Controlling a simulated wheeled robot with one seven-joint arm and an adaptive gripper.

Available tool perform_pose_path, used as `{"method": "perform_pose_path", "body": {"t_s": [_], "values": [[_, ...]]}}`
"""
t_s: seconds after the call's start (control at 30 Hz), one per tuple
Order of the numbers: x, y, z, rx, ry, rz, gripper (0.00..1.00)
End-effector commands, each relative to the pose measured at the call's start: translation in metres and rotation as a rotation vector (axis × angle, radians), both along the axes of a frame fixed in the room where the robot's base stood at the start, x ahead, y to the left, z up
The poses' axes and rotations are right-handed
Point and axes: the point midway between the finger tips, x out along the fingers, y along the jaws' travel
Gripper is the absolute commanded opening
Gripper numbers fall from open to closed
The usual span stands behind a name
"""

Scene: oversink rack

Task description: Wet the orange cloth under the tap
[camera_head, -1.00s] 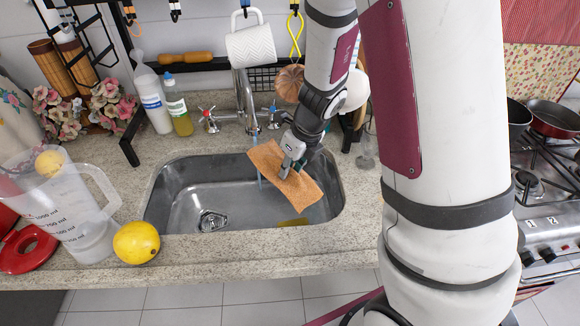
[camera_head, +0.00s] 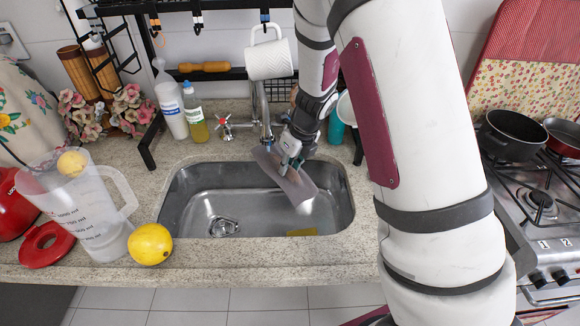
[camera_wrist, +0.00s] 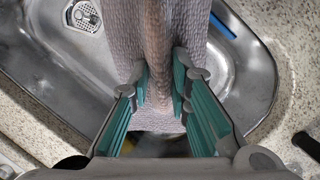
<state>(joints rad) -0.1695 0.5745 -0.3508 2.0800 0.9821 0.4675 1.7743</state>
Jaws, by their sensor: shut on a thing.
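The cloth (camera_head: 301,190) now looks grey-brown, with only a faint orange-brown tint along its pinched fold. My gripper (camera_head: 288,166) is shut on it and holds it tilted over the sink, below and just beside the tap spout (camera_head: 266,125). In the wrist view the two green-padded fingers (camera_wrist: 160,88) pinch a raised fold of the cloth (camera_wrist: 122,38). The steel sink basin (camera_head: 190,205) lies below. No water stream is clear in the head view. A blue strip (camera_wrist: 218,55) shows beside the cloth in the wrist view; I cannot tell what it is.
A yellow fruit (camera_head: 150,244) and a clear measuring jug (camera_head: 105,225) stand left of the sink. A white mug (camera_head: 268,60) hangs above the tap. The stove (camera_head: 545,215) is at the right.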

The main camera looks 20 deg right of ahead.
Motion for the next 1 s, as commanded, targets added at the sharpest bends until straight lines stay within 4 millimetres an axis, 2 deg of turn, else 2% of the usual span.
{"method": "perform_pose_path", "body": {"t_s": [1.0], "values": [[-0.0028, -0.0074, -0.0001, 0.000, 0.000, 0.000, 0.00]]}}
